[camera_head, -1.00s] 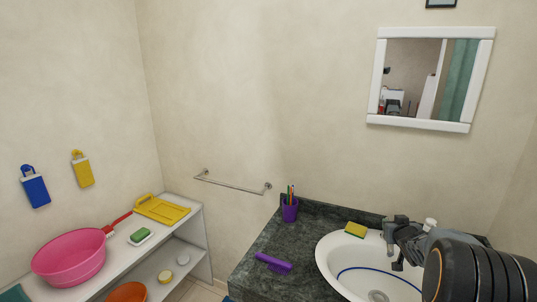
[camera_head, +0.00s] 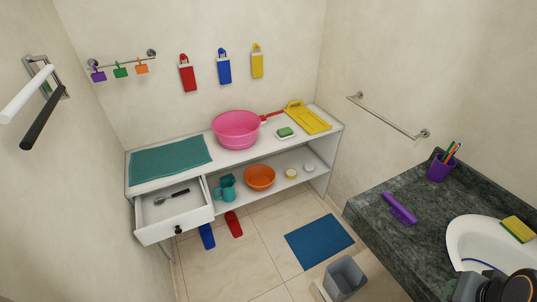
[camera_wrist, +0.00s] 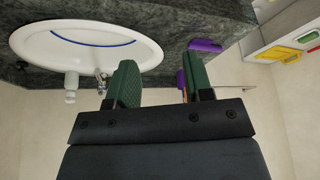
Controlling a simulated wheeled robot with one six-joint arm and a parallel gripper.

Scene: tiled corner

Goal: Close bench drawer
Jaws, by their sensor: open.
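A spoon-like utensil (camera_head: 171,197) lies inside the drawer. My gripper (camera_wrist: 162,88) is open and empty in the wrist view, its two green-padded fingers apart near the sink (camera_wrist: 88,48). It is far from the drawer. In the head view only part of my arm shows at the lower right.
A pink basin (camera_head: 237,131), teal towel (camera_head: 170,160) and yellow board (camera_head: 307,118) lie on the bench top. Red and blue slippers (camera_head: 234,224), a blue mat (camera_head: 319,241) and a grey bin (camera_head: 344,279) are on the floor. The dark counter (camera_head: 420,232) stands at right.

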